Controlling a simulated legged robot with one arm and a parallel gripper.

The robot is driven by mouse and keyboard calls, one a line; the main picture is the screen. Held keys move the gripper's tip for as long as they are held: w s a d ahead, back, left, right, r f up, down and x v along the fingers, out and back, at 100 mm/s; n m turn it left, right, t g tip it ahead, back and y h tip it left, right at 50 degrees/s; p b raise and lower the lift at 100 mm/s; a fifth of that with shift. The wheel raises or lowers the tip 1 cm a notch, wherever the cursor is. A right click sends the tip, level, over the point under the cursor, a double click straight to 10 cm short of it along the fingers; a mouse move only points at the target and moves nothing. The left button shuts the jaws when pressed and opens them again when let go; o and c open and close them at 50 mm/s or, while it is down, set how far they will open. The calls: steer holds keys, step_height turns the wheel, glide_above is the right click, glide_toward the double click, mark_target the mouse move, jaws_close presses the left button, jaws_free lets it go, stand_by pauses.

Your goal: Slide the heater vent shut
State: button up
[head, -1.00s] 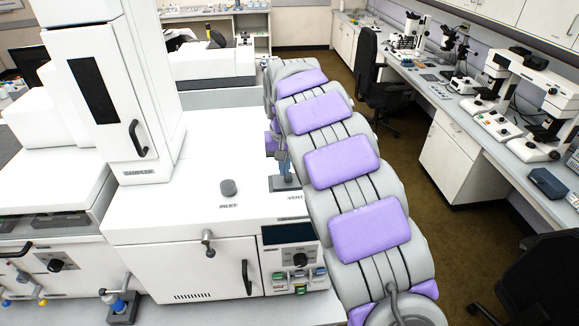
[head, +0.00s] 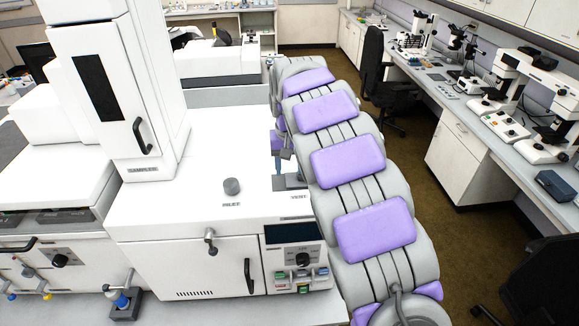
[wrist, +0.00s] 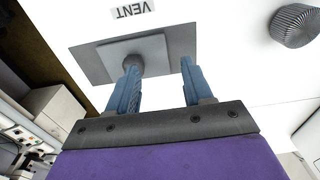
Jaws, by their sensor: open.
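The vent is a flat grey slide (wrist: 108,55) on a darker grey plate (wrist: 183,40), beside the VENT label in the wrist view. A round grey knob (wrist: 133,64) stands on the slide. My gripper (wrist: 160,80) is open and empty, its two blue fingers pointing at the plate. The left fingertip overlaps the knob in the picture; I cannot tell whether they touch. The right fingertip is over the plate's right end. In the head view the vent plate (head: 291,182) is on the white instrument's top, at its right edge, with my gripper above it, partly hidden by my arm.
A round grey inlet knob (head: 231,186) stands left of the vent; it also shows in the wrist view (wrist: 296,25). A tall white sampler tower (head: 125,90) rises at the back left. The white top between them is clear. A microscope bench (head: 480,110) runs along the right.

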mark_target(288, 181)
steer(key=r, duration=0.1)
steer(key=a+r, duration=0.1)
steer(key=r, duration=0.1)
steer(key=shift+r+g, duration=0.2)
steer(key=shift+g, duration=0.1)
step_height(288, 181, up, 14)
steer(key=p, duration=0.3)
steer(key=shift+s+t, duration=0.35)
steer(key=shift+t, duration=0.05)
steer(key=shift+f, duration=0.1)
steer(key=shift+g, duration=0.3)
steer(key=d+f, duration=0.1)
steer(key=f, duration=0.5)
steer(key=d+f+b, duration=0.1)
steer(key=f, duration=0.5)
steer(key=w+d+f+b, duration=0.1)
steer(key=d+f, duration=0.1)
steer(key=f, duration=0.5)
steer(key=shift+c, duration=0.2)
